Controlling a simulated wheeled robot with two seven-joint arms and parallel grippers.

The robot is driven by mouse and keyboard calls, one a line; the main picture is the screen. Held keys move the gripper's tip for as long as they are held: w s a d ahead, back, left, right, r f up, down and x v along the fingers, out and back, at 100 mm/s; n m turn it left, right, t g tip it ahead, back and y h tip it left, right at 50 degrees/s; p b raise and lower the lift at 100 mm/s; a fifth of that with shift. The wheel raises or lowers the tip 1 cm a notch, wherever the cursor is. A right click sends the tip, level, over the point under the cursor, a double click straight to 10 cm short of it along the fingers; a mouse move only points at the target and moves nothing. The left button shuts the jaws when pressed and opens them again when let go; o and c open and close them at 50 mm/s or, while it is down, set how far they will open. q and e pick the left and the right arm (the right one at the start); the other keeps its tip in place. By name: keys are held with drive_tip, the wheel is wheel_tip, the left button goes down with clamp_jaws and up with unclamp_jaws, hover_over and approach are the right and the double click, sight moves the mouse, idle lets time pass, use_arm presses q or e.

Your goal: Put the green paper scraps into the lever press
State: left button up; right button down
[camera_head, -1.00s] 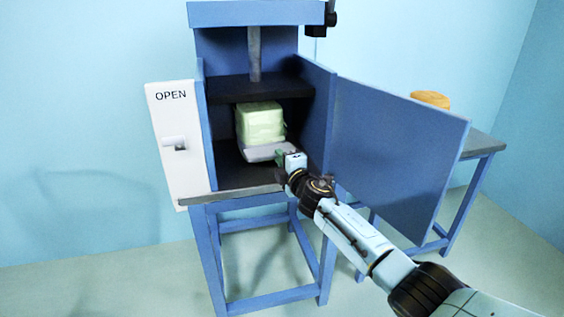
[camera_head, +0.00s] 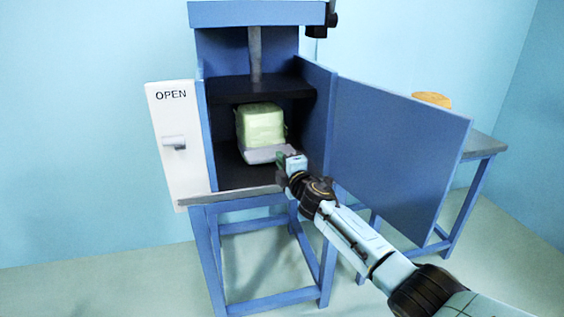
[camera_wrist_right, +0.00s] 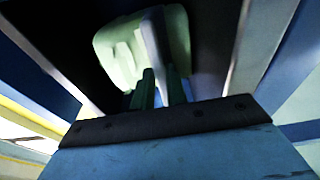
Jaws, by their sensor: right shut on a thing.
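The green paper scraps (camera_head: 261,122) show as a pale green, block-shaped mass inside the open chamber of the blue lever press (camera_head: 207,140). They also show in the right wrist view (camera_wrist_right: 120,50). A light grey tray-like piece (camera_head: 266,154) lies just under their front side. My right gripper (camera_head: 283,160) reaches into the chamber opening at the front right. It is shut on the edge of the grey piece, which shows as a thin strip between the fingers in the right wrist view (camera_wrist_right: 155,35). Whether the scraps rest on the tray or the chamber floor is unclear. My left gripper is not in view.
The blue door (camera_head: 398,155) stands swung open to the right, close to my right arm. A white panel marked OPEN (camera_head: 178,115) with a handle is at the press's left. A dark plate (camera_head: 262,88) hangs above the scraps. A side table (camera_head: 486,145) holds an orange-brown round thing (camera_head: 432,99).

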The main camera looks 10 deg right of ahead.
drive_tip(key=shift+f, duration=0.2)
drive_tip(key=c, duration=1.3)
unclamp_jaws()
